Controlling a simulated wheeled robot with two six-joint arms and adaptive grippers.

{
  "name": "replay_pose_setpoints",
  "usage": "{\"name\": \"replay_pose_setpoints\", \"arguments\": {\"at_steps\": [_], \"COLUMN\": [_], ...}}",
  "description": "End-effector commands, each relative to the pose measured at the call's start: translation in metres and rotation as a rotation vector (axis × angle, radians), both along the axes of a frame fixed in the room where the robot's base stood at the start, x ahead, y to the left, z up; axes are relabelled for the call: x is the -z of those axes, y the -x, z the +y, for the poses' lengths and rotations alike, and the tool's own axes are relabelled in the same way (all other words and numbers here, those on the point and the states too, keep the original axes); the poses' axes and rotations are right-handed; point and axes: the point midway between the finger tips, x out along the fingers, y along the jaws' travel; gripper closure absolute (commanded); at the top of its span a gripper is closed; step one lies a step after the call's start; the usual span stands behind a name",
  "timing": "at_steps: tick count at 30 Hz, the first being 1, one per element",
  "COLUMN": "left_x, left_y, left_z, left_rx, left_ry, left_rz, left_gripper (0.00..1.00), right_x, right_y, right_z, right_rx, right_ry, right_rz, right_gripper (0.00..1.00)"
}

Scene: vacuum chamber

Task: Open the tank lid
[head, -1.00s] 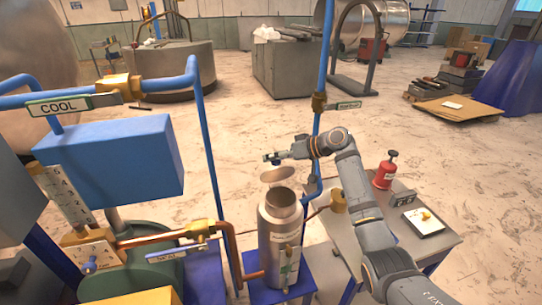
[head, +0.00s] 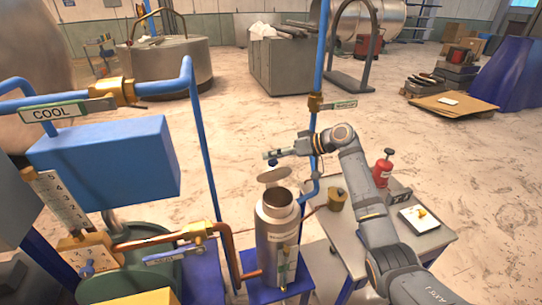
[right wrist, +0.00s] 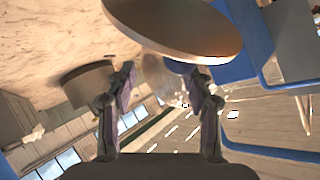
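The metal tank (head: 276,240) stands upright on a blue stand, its round mouth showing open from above. The tank lid (head: 273,175) is a thin disc, tilted and raised above the mouth, with a gap between them. My right gripper (head: 270,156) is just above the lid, beside a small blue knob (head: 272,163). In the right wrist view the lid (right wrist: 175,27) fills the top, and the blue knob (right wrist: 180,67) is near the right finger. The fingers (right wrist: 160,75) are spread apart, with the knob not visibly clamped. My left gripper is out of view.
A blue pipe (head: 316,90) rises close behind my right gripper. A grey side table (head: 425,240) carries a red bottle (head: 383,168), a brass pot (head: 337,199) and a white pad (head: 419,218). Piping and a blue box (head: 105,160) stand on the left.

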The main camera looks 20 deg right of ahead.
Motion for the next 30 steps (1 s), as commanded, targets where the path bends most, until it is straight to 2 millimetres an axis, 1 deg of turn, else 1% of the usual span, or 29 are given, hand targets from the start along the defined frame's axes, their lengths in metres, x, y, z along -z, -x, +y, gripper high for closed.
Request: {"name": "replay_pose_setpoints", "arguments": {"at_steps": [1,9,30], "left_x": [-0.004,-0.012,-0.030], "left_y": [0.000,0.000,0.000], "left_z": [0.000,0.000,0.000], "left_rx": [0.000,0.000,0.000], "left_ry": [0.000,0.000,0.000], "left_rz": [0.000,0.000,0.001], "left_gripper": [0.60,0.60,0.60], "right_x": [-0.004,-0.019,-0.055], "right_y": [0.001,0.008,0.025], "right_z": [-0.004,-0.019,-0.060], "right_rx": [0.001,0.000,0.000], "right_ry": [0.002,-0.001,0.000], "right_rz": [0.001,-0.001,-0.001], "right_gripper": [0.48,0.48,0.48]}}
